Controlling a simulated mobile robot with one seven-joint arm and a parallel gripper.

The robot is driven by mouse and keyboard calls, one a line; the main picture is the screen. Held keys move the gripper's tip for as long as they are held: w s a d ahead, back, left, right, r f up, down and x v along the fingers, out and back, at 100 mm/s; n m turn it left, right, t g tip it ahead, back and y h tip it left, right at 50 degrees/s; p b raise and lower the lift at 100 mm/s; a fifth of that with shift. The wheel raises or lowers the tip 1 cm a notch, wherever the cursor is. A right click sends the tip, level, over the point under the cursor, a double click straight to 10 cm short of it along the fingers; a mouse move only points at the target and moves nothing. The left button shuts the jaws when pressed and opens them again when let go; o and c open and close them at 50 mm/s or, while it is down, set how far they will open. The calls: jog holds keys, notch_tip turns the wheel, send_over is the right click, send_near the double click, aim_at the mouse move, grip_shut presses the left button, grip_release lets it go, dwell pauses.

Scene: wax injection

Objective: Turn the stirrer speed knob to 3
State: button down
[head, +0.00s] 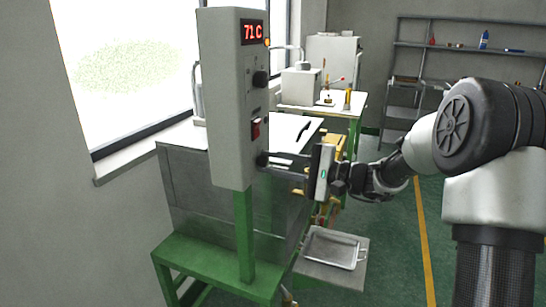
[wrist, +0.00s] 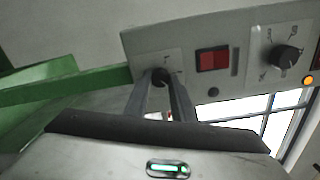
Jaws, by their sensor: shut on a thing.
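A grey control box (head: 225,100) stands on a green post and carries two black knobs. The lower black knob (head: 261,160) is near the bottom of its front face. My gripper (head: 268,159) reaches it from the right and is shut on it. In the wrist view, the two fingers (wrist: 161,88) stand either side of this lower knob (wrist: 159,76), which is partly hidden between them. Its pointer and the marks around it are too small to read. The upper black knob (head: 261,78) is free; in the wrist view it sits at the right (wrist: 285,57), with a dial scale around it.
A red switch (head: 256,128) sits between the knobs. A red display (head: 252,32) reads 71 C, with an orange lamp (wrist: 308,80) near the upper knob. A metal tank (head: 185,190) on a green frame stands behind the box. A tray (head: 332,249) lies below my gripper.

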jog(key=shift+m+p, duration=0.65)
jog(key=shift+m, duration=0.45)
jog(key=c, duration=1.5)
grip_release()
jog(key=shift+d, duration=0.15)
jog(key=v, duration=1.7)
jog(key=shift+s+d, duration=0.1)
